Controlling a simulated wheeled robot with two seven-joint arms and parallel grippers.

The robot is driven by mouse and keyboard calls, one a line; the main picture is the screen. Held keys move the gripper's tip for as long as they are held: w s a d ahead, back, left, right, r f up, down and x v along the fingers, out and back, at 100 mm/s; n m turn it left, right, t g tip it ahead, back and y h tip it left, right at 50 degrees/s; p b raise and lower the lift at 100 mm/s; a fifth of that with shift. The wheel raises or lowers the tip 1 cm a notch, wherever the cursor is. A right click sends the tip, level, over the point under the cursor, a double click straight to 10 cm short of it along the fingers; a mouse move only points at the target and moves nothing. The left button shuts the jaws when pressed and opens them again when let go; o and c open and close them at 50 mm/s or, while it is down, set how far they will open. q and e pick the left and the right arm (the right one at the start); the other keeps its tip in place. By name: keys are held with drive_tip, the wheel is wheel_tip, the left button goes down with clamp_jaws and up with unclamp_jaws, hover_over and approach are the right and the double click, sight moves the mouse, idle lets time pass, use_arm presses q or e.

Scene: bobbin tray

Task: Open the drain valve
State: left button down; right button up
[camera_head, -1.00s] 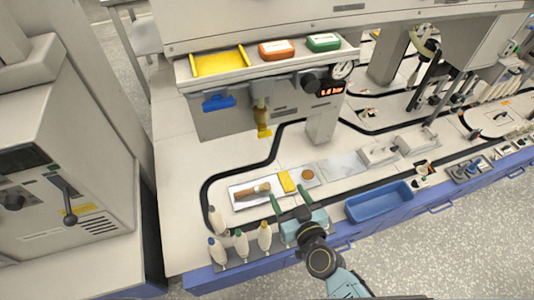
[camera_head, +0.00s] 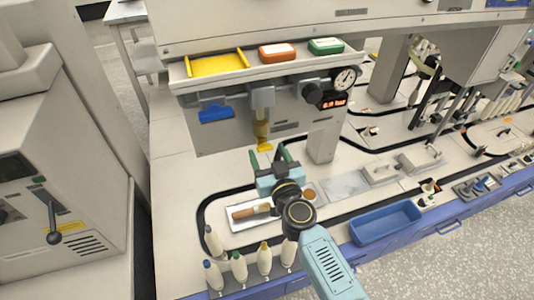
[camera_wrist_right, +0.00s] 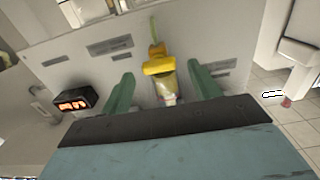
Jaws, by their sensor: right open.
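The likely drain valve is a yellow fitting (camera_head: 263,136) hanging below the grey machine panel. In the right wrist view this yellow fitting (camera_wrist_right: 158,66) sits ahead between my fingers, with a pale translucent lower part. A blue lever-like part (camera_head: 216,114) is on the panel to its left. My right gripper (camera_head: 269,158) is open and empty, just below and in front of the yellow fitting in the head view. In the right wrist view its green fingers (camera_wrist_right: 160,90) stand apart on either side of the fitting, not visibly touching it. My left gripper is not in view.
A shelf above holds a yellow tray (camera_head: 217,64), an orange box (camera_head: 277,52) and a green box (camera_head: 326,46). A gauge (camera_head: 345,79) and red display (camera_head: 334,101) are to the right.

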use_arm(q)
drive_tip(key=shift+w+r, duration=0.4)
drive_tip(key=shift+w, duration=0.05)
use_arm(e)
drive_tip(key=shift+w+a, duration=0.2)
drive_tip(key=shift+w, duration=0.5)
drive_tip(key=c, duration=1)
drive_tip(key=shift+m, duration=1.2)
drive_tip(key=m, duration=0.2)
drive_tip(key=shift+d+m, duration=0.1)
drive_tip(key=shift+m, duration=0.3)
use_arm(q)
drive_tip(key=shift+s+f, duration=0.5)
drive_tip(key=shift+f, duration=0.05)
use_arm(e)
drive_tip(key=shift+m, duration=0.8)
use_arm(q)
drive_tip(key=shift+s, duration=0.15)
